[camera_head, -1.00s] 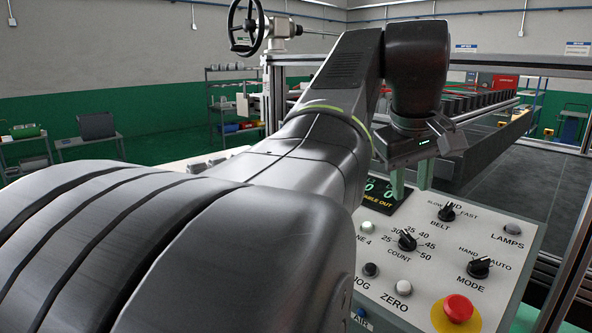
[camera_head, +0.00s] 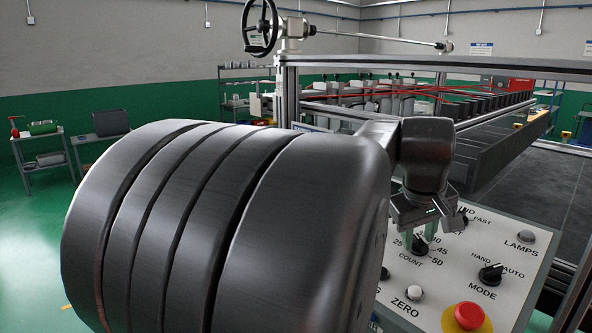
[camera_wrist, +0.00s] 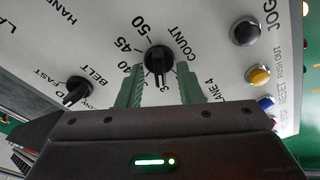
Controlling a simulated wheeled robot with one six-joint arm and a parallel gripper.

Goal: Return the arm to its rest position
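My gripper (camera_head: 420,246) hangs over the white control panel (camera_head: 455,272), fingers pointing down. In the wrist view my gripper (camera_wrist: 158,82) has its two green fingers well apart, with nothing held between them. The black COUNT knob (camera_wrist: 159,58) shows in the gap, just beyond the fingertips. In the head view the COUNT knob (camera_head: 419,242) lies behind the fingers and is partly hidden. The exact gap between fingertips and knob cannot be told. My large dark arm link fills the middle of the head view and hides the panel's left part.
The panel also carries the BELT knob (camera_wrist: 76,91), the MODE knob (camera_head: 490,273), the white ZERO button (camera_head: 414,293) and a red mushroom button (camera_head: 467,317). A metal frame (camera_head: 430,62) and conveyor stand behind. Open green floor lies at the left.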

